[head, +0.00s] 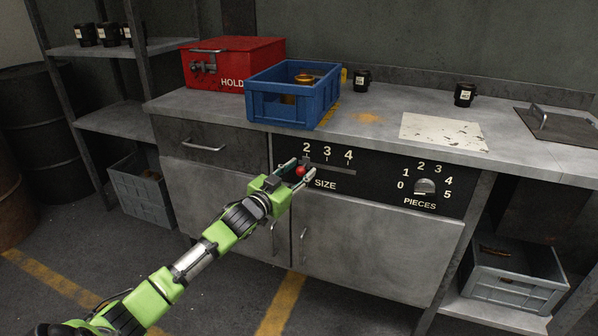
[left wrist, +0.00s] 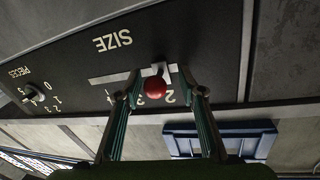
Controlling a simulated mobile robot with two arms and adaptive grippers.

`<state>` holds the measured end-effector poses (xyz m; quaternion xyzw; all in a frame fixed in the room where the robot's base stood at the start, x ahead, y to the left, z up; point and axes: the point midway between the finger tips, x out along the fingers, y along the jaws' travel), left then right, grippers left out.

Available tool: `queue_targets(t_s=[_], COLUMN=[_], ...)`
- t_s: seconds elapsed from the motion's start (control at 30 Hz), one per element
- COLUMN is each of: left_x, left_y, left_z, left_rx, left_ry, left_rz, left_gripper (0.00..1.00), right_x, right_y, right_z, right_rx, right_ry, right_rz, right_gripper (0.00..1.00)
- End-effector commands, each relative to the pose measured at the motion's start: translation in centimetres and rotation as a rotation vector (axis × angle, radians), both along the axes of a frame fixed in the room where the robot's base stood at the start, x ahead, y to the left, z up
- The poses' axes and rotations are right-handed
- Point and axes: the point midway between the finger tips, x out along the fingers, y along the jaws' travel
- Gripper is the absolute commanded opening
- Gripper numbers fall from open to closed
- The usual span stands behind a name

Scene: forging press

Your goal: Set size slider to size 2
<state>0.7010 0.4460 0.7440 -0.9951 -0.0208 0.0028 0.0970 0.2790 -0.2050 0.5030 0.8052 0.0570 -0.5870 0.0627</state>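The size slider is a red ball knob (head: 300,171) on a short metal lever in a slot on the black SIZE panel (head: 345,185). It stands near the 2 mark; the 3 and 4 lie to its right, and the left end of the scale is hidden by my gripper. My left gripper (head: 304,167) reaches the panel with one finger on each side of the knob. In the left wrist view the knob (left wrist: 155,90) sits between the fingertips (left wrist: 157,83), with a visible gap on both sides. My right gripper is not in view.
A PIECES dial (head: 424,187) is right of the slider. On the bench above are a blue crate (head: 290,107), a red HOLD box (head: 232,62) and black cups (head: 464,95). A drawer (head: 205,145) and cupboard doors surround the panel.

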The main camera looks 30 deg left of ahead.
Motion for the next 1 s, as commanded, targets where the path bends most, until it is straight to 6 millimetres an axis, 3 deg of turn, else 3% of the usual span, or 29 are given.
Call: queue_targets(t_s=[0.27,0.7,1.0], left_x=[-1.6,-9.1,-11.8], left_y=[-0.2,-0.3,-0.4], left_z=[-0.1,-0.2,-0.1], left_rx=[-0.001,-0.001,0.000], left_ry=[0.001,0.003,0.002], left_rz=[-0.003,0.001,0.001], left_gripper=[0.37,0.37,0.37], right_x=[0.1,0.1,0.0], right_y=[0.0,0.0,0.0], right_z=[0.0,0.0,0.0], right_rx=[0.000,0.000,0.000], right_ry=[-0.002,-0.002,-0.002], right_rz=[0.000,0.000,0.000], right_gripper=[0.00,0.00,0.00])
